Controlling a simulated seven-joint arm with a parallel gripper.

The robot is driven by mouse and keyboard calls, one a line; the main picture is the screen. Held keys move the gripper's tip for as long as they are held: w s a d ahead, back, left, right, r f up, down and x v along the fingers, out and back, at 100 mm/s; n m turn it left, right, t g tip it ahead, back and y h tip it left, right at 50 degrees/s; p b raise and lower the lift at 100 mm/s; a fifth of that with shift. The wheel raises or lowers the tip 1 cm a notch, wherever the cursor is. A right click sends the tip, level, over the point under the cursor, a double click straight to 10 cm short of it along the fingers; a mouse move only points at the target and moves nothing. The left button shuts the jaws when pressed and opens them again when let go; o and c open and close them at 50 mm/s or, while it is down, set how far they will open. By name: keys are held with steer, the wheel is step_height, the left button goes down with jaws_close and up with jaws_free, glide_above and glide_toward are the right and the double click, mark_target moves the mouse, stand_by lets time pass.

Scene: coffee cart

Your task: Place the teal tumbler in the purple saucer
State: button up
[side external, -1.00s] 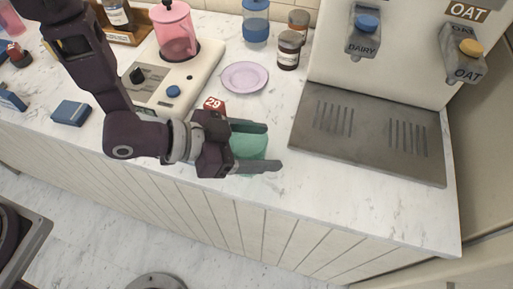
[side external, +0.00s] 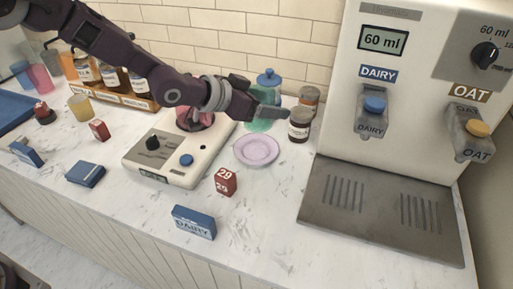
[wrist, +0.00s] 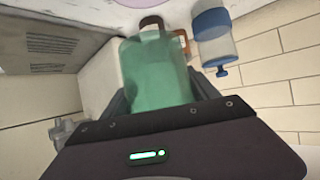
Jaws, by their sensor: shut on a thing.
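The teal tumbler (side external: 259,124) is held between the fingers of my gripper (side external: 266,103), just behind the purple saucer (side external: 257,151) in the side external view. My fingers partly cover it there. In the wrist view the tumbler (wrist: 157,75) fills the middle, between the two fingers of my gripper (wrist: 160,100). The saucer lies flat on the counter and looks empty. A pale purple edge, likely the saucer (wrist: 139,3), shows at the top of the wrist view. The tumbler's height above the counter is hard to tell.
A brown jar (side external: 299,125) stands right of the tumbler, and a blue-lidded canister (side external: 268,82) behind it. A pink pitcher (side external: 193,119) on the white scale (side external: 165,158) is left. A red 29 block (side external: 225,181) and blue dairy box (side external: 194,222) lie in front. The dispenser (side external: 400,90) stands right.

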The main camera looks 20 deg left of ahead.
steer(key=f, duration=0.6)
steer(key=w+f, duration=0.1)
steer(key=f, duration=0.3)
steer(key=shift+w+a, duration=0.1)
steer(key=shift+a, duration=0.3)
steer(key=o, duration=1.6)
steer(key=shift+f, duration=0.1)
steer(key=shift+c, duration=0.2)
steer(key=shift+r, duration=0.2)
steer(key=v, duration=1.2)
